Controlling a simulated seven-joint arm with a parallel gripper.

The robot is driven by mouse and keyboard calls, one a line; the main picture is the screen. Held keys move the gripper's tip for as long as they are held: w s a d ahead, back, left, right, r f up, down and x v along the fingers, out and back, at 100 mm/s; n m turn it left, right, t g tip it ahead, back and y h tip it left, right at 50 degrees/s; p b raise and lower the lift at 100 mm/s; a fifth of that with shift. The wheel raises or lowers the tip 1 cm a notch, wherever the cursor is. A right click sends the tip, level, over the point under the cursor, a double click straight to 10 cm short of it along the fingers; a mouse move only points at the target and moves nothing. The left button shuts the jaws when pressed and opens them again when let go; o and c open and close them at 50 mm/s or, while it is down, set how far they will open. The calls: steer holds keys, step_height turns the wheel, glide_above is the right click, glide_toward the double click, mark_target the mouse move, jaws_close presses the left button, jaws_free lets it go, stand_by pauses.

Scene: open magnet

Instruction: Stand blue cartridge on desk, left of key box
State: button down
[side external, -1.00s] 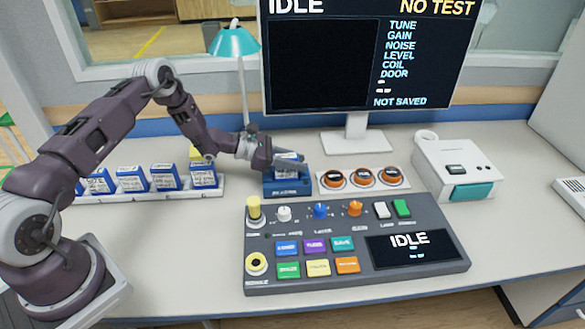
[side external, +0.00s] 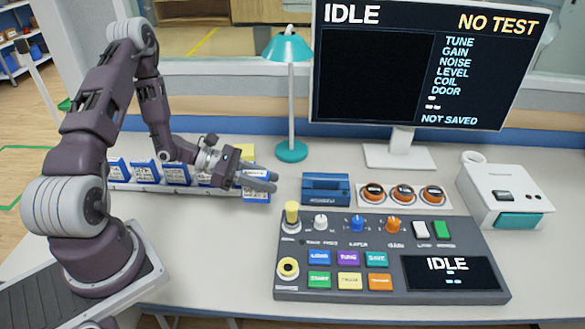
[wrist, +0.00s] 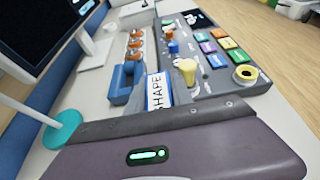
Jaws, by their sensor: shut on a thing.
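A blue cartridge (side external: 256,195) with a white label is held in my gripper (side external: 272,182), left of the blue dock and near the right end of the cartridge rack. In the wrist view the cartridge (wrist: 157,92) reads "SHAPE" and looks roughly upright. Whether its base touches the desk I cannot tell. The grey key box (side external: 390,225), with coloured keys, knobs and a small IDLE screen, lies to the right and nearer the front. It also shows in the wrist view (wrist: 215,85). The fingers partly cover the cartridge in the side view.
The blue dock (side external: 326,190) stands empty right of the cartridge. A white rack (side external: 150,187) with several blue cartridges is at left. A teal lamp (side external: 291,152) stands behind. Orange-rimmed dials (side external: 404,194) and a white printer-like box (side external: 505,197) are farther right. The desk left of the key box is clear.

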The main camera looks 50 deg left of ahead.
mark_target(267, 200)
steer(key=shift+s+f, duration=0.1)
steer(key=shift+f, duration=3.25)
steer(key=shift+f, duration=0.55)
steer(key=c, duration=1.1)
jaws_free()
steer(key=shift+o, duration=0.2)
